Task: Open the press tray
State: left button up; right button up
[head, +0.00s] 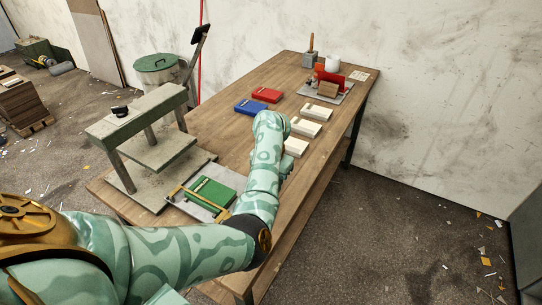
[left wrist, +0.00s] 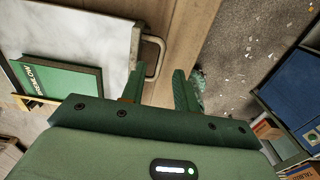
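The press (head: 150,140) stands on the near left part of the wooden table, with a pale frame and a raised plate. A flat grey tray (head: 193,207) lies at its near side with a green book (head: 210,192) on it. The left wrist view shows the tray's pale plate (left wrist: 95,25), the green book (left wrist: 62,78) and a metal U-shaped handle (left wrist: 160,46) on the plate's edge. My left gripper (left wrist: 160,78) is open close to the handle, one finger overlapping its lower end; contact cannot be told. My right gripper is not in view.
Red (head: 267,95) and blue (head: 250,107) books lie further back. Several pale blocks (head: 305,128) line the right edge. A red device (head: 328,80) stands at the far end. A green-lidded bin (head: 157,62) is behind the table. Floor to the right is open.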

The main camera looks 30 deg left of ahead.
pick_arm(q)
notch_tip(320, 180, up, 12)
jog(key=p, duration=0.4)
jog(key=shift+f, duration=0.25)
